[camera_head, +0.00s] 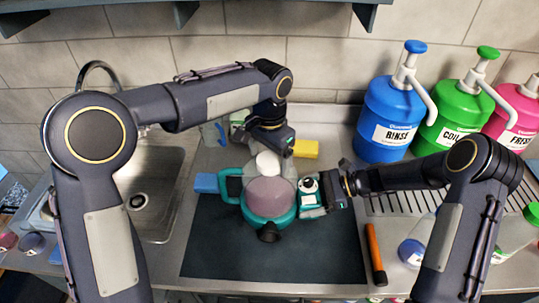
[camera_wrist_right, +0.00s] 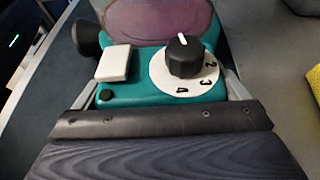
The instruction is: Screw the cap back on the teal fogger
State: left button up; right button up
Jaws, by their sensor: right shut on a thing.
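The teal fogger (camera_head: 268,222) stands on the dark mat, with a clear tank of pinkish liquid (camera_head: 270,192) on it. My right gripper (camera_head: 324,192) is shut on its control block from the right. The right wrist view shows that teal block (camera_wrist_right: 140,93) between my fingers, with a black dial (camera_wrist_right: 185,56) and a white switch (camera_wrist_right: 115,63). A white round cap (camera_head: 267,163) shows at the tank's top. My left gripper (camera_head: 268,148) is directly above and behind the cap. Its fingertips are largely hidden, so I cannot tell whether it grips the cap or whether the cap touches the tank.
A blue sponge (camera_head: 205,183) lies left of the fogger and a yellow sponge (camera_head: 306,149) behind it. A sink (camera_head: 150,195) is at left. Blue, green and pink pump jugs (camera_head: 392,120) stand at back right. An orange-handled tool (camera_head: 374,250) lies right of the mat (camera_head: 225,255), whose front is clear.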

jog(key=shift+w, duration=0.1)
pick_arm(q)
notch_tip(320, 180, up, 12)
dwell(0.5)
pick_arm(e)
jog(key=o, duration=1.5)
jog(key=b+v, duration=0.1)
jog(key=v, duration=0.6)
jog(key=shift+f+b, duration=0.1)
jog(key=shift+b, duration=0.3)
jog(key=shift+d+r, duration=0.3)
jog(key=shift+d, duration=0.15)
pick_arm(q)
jog(key=shift+f, duration=0.9)
